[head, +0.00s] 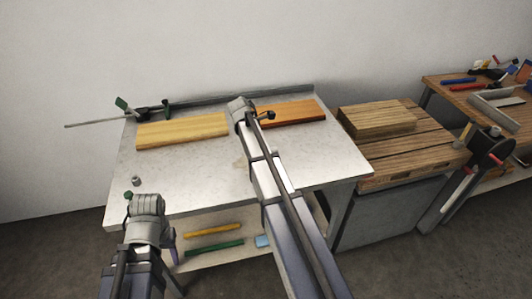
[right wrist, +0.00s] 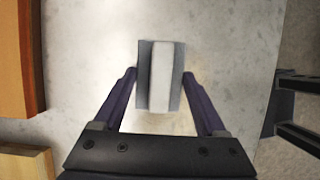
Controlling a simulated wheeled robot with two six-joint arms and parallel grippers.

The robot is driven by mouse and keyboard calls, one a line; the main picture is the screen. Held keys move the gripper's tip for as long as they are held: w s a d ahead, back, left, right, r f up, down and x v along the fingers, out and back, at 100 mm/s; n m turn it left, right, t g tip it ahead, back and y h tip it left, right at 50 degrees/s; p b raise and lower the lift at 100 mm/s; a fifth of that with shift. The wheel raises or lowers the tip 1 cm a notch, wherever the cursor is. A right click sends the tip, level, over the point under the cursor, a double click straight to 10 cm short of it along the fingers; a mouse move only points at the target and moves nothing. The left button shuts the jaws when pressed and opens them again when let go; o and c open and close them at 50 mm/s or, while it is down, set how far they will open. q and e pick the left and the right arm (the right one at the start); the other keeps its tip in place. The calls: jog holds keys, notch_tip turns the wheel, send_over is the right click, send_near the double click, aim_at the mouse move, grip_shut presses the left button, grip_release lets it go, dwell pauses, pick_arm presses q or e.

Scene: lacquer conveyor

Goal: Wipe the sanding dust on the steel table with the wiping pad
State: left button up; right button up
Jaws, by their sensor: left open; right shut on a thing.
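The steel table (head: 190,180) fills the middle of the head view. The wiping pad (right wrist: 160,75), grey with a pale middle strip, lies between the fingers of my right gripper (right wrist: 160,78), which is shut on it. The pad is over the steel top; I cannot tell whether it touches. Faint tan sanding dust (right wrist: 205,62) shows beside the pad, and a trace shows on the table (head: 238,162) left of my right arm. That arm hides the right gripper and pad in the head view. My left gripper (head: 172,243) is open at the table's front edge, partly hidden by its wrist.
A yellow board (head: 182,131) and an orange-brown board (head: 292,113) lie at the table's back. A clamp (head: 140,112) sits back left, a small grey cylinder (head: 136,181) front left. A wooden-topped bench (head: 400,155) stands to the right. The table's left front is mostly clear.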

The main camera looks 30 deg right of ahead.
jog(key=shift+w+d, duration=0.25)
jog(key=shift+w, duration=0.7)
jog(key=shift+w+d, duration=0.2)
jog(key=shift+w, duration=0.7)
jog(key=shift+a, duration=0.1)
jog(key=shift+w+a+f, duration=0.1)
jog(key=shift+w+a, duration=0.1)
jog(key=shift+a, duration=0.9)
jog(key=shift+s, duration=0.1)
jog(key=shift+s+a, duration=0.35)
jog(key=shift+s, duration=0.55)
jog(key=shift+s+a, duration=0.15)
jog(key=shift+s, duration=0.7)
jog(key=shift+s, duration=0.1)
